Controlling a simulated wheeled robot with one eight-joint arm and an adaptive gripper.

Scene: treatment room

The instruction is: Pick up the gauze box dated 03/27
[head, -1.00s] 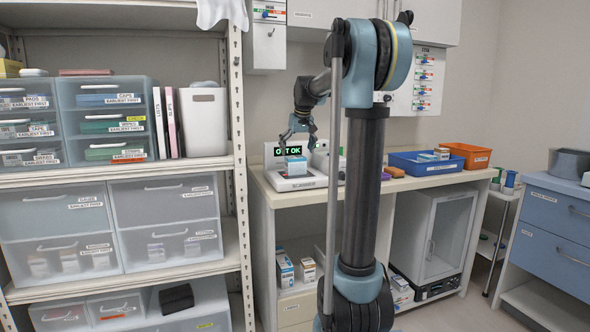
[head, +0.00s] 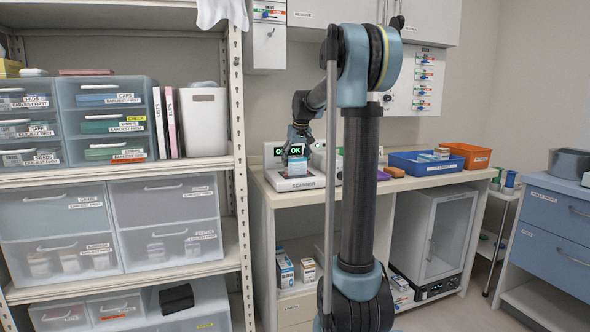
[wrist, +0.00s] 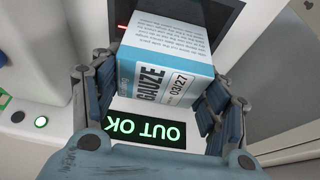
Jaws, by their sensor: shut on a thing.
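The gauze box (wrist: 165,72) is white and blue, and its label reads GAUZE and 03/27 in the wrist view. It sits between the two fingers of my gripper (wrist: 150,100), which is shut on it. In the head view the box (head: 297,168) is at the scanner (head: 296,184) on the counter, with my gripper (head: 298,150) around it from above. The scanner's display (wrist: 146,128) shows OUT OK in green. I cannot tell whether the box still touches the scanner plate.
A blue bin (head: 426,168) with small boxes and an orange bin (head: 466,155) stand further right on the counter. More boxes (head: 285,269) sit on the shelf below. A shelving rack with drawers (head: 163,208) stands on the left.

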